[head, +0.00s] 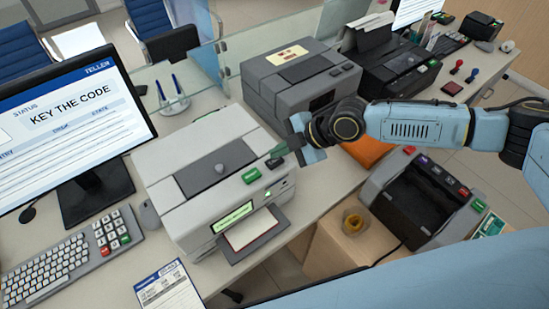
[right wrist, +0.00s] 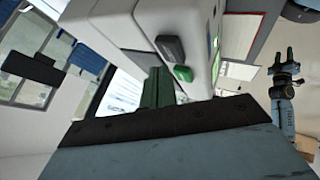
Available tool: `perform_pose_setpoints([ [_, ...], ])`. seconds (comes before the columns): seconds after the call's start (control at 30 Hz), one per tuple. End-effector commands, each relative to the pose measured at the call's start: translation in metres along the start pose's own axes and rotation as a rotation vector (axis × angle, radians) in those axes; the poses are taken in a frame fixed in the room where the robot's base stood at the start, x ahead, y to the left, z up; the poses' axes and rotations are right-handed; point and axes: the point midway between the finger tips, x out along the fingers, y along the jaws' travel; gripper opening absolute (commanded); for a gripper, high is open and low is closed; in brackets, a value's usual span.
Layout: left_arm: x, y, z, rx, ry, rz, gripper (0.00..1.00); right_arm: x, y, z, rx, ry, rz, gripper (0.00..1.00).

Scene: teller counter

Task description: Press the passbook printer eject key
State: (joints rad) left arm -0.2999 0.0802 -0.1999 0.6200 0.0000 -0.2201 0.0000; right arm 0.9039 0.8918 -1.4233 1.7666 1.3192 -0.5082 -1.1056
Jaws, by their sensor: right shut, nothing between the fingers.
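The passbook printer (head: 165,160) is a pale grey box on the counter with a booklet (head: 250,230) in its front slot. A green key (head: 251,175) and a dark key (head: 275,164) sit on its front top edge; I cannot read their labels. The right wrist view shows the green key (right wrist: 183,73) and dark key (right wrist: 170,48) close up. My right gripper (head: 277,151) is shut and empty, its green fingers right by the dark key; I cannot tell whether they touch. My left gripper (right wrist: 284,66) shows in the right wrist view, fingers apart.
A monitor (head: 65,130) reading "KEY THE CODE" and a keyboard (head: 75,255) are at left. A grey machine (head: 290,85) stands behind the printer, beside a glass screen. A dark cash machine (head: 425,200) is at right. A printed sheet (head: 168,288) lies in front.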

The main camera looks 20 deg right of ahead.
Motion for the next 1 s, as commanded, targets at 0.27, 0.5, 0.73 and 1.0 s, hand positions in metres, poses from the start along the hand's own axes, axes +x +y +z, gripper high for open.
perform_pose_setpoints([
  [0.27,-0.007,0.000,-0.001,0.000,0.000,0.000,0.36,-0.006,0.004,-0.004,0.000,0.001,0.001,0.00],
  [0.5,-0.026,0.000,-0.003,0.000,0.000,0.000,0.36,-0.024,0.017,-0.017,0.000,0.001,0.001,0.00],
  [0.73,-0.040,-0.001,-0.004,0.000,0.000,0.000,0.36,-0.036,0.026,-0.026,0.001,0.000,0.001,0.00],
  [1.0,-0.038,0.000,-0.004,0.000,0.000,0.000,0.36,-0.035,0.025,-0.025,0.000,0.000,0.000,0.00],
])
